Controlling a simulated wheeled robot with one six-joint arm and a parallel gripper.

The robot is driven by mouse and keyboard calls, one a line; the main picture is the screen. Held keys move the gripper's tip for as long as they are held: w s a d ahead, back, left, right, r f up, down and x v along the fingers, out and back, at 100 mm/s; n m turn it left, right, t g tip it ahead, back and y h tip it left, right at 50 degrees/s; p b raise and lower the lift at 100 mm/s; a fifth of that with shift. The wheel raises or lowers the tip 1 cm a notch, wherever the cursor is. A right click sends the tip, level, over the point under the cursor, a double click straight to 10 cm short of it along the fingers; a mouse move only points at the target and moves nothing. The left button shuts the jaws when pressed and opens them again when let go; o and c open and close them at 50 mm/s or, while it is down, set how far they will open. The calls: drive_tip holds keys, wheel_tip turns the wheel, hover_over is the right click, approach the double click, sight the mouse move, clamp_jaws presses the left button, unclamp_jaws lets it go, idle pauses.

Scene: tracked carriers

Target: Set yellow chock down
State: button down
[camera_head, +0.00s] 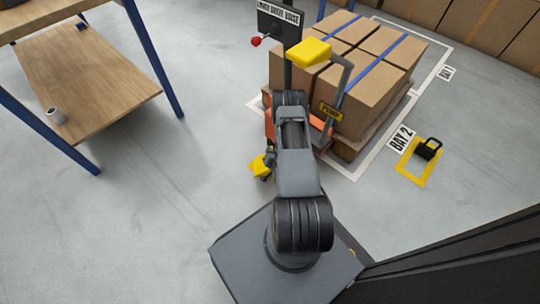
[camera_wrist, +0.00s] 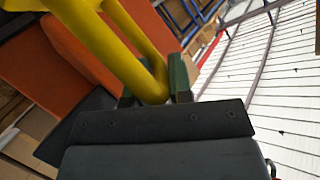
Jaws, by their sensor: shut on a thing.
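The yellow chock (camera_head: 260,167) shows low to the left of my arm in the head view, beside the orange carrier (camera_head: 269,125). My gripper (camera_head: 268,157) is shut on it, partly hidden behind my own arm. In the wrist view my gripper (camera_wrist: 153,88) has its two dark green fingers on either side of the chock's yellow bar (camera_wrist: 118,52). Whether the chock touches the floor cannot be told.
The carrier has a dark mast, a yellow-topped lever (camera_head: 308,53) and a red knob (camera_head: 256,41). Strapped cartons (camera_head: 375,90) stand on a pallet in Bay 2. A black chock-like block (camera_head: 428,149) sits in a yellow floor outline (camera_head: 416,176). A wooden table (camera_head: 90,75) stands left; floor between is clear.

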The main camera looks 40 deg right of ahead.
drive_tip(key=w+d+f+b, duration=0.2)
drive_tip(key=w+f+b, duration=0.3)
drive_tip(key=f, duration=0.4)
drive_tip(key=shift+w+d+f, duration=0.15)
drive_tip(key=shift+w+d, duration=0.05)
drive_tip(key=shift+d, duration=0.2)
drive_tip(key=shift+f, duration=0.15)
drive_tip(key=c, duration=1)
unclamp_jaws()
